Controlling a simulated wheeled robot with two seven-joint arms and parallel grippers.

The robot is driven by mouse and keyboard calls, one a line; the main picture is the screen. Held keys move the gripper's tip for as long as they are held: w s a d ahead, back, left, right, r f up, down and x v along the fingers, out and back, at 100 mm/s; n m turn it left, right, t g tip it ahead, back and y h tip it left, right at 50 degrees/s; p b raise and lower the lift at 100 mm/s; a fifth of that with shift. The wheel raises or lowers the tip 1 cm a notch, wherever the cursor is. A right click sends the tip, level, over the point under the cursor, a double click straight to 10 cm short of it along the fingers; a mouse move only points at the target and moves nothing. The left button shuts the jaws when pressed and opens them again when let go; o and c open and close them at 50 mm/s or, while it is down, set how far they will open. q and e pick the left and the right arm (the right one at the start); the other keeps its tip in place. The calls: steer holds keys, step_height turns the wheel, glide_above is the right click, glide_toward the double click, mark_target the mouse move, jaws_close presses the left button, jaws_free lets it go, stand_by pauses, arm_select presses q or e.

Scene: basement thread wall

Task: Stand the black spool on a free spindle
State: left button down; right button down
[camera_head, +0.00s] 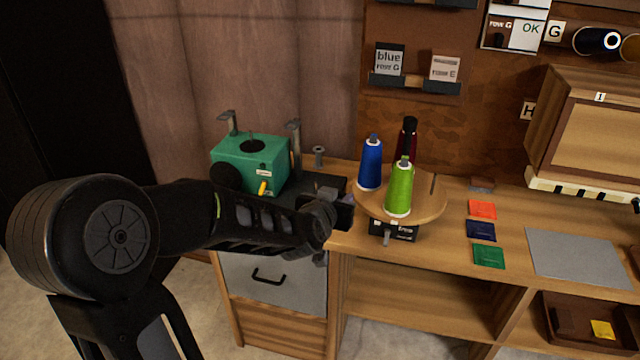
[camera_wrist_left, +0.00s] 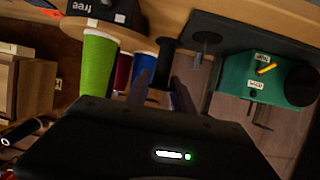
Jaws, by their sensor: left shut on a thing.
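The black spool (camera_wrist_left: 161,64) shows between my left fingers in the wrist view. My left gripper (camera_head: 328,213) is shut on it, just left of the round wooden turntable (camera_head: 427,209); it also shows in the wrist view (camera_wrist_left: 162,92). In the head view the gripper mostly hides the spool. The turntable carries a blue spool (camera_head: 370,165), a green spool (camera_head: 398,190) and a dark red spool (camera_head: 407,140) behind. A thin bare spindle (camera_head: 433,184) seems to stand at its right side. My right gripper is not in view.
A green machine (camera_head: 250,162) with upright metal posts stands left, behind my arm. A black box with a lever (camera_head: 392,231) sits under the turntable's front edge. Colored cards (camera_head: 482,210) and a grey mat (camera_head: 577,258) lie right on the bench. A wooden cabinet (camera_head: 590,130) stands further right.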

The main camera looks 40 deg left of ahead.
arm_select(q)
steer(key=s+d+f+m+h+p, duration=0.1)
steer(key=d+f+m+h+p, duration=0.1)
steer(key=d, duration=1.5)
steer(key=shift+s+m+t+h+p, duration=0.3)
steer(key=shift+s+m+h+p, duration=0.1)
steer(key=shift+m+h+p, duration=0.25)
